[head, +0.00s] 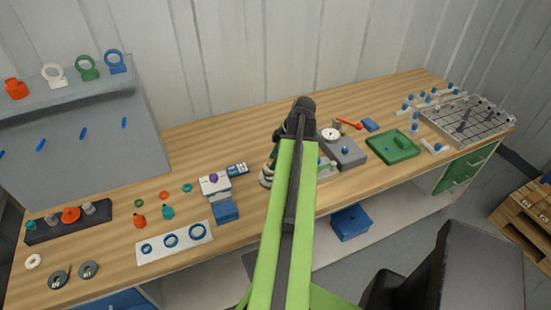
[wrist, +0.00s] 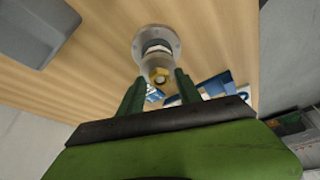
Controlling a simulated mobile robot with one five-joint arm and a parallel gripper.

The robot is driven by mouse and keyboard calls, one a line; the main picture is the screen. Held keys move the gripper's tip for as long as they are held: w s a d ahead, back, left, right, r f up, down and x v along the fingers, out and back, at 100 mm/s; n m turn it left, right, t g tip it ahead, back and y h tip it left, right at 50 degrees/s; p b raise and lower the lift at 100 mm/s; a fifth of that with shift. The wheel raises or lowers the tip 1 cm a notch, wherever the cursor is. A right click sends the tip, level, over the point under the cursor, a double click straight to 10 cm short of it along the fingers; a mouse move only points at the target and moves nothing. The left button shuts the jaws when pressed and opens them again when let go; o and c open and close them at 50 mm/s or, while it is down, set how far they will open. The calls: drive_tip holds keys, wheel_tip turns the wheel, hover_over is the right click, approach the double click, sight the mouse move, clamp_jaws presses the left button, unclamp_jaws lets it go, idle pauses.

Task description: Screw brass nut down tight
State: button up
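The brass nut (wrist: 160,76) shows in the wrist view, at the near end of a metallic vessel (wrist: 155,56) with a pale round flange. My gripper (wrist: 160,77) has its two dark green fingers apart, one on either side of the nut in the picture, with a gap on both sides. I cannot tell how far the fingertips are from the nut in depth. In the head view my arm hides the nut, and only the left edge of what seems to be the vessel (head: 265,178) shows beside it. The fingertips cannot be made out there.
Left of my arm are a white device (head: 214,186), a blue block (head: 225,211) and a white sheet with blue rings (head: 173,251). To the right are a grey block (head: 350,159), a green tray (head: 410,148) and a wire rack (head: 480,125). The back middle of the bench is clear.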

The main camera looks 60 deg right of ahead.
drive_tip(key=shift+o, duration=0.8)
drive_tip(key=p+v, duration=1.6)
drive_tip(key=v, duration=0.1)
drive_tip(key=shift+r, duration=0.2)
